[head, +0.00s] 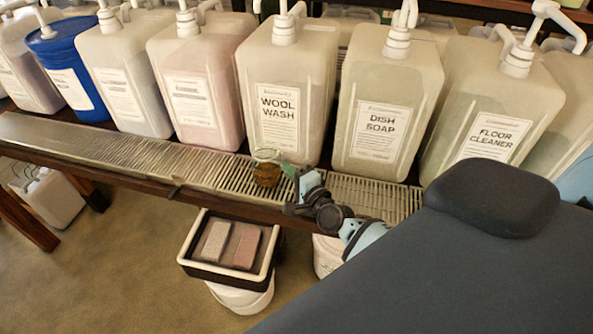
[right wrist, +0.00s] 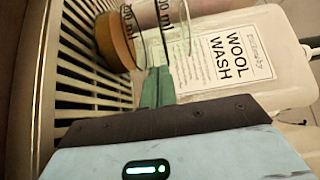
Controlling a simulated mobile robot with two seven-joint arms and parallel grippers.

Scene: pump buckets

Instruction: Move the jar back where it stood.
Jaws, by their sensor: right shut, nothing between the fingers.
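My left gripper is not in view.
A row of pump buckets stands behind the tray, including dish soap (head: 388,100), floor cleaner (head: 492,105) and a blue bucket (head: 68,70). Below the front edge, a white-rimmed bin (head: 190,240) holds two blocks. The tray left of the jar is clear.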

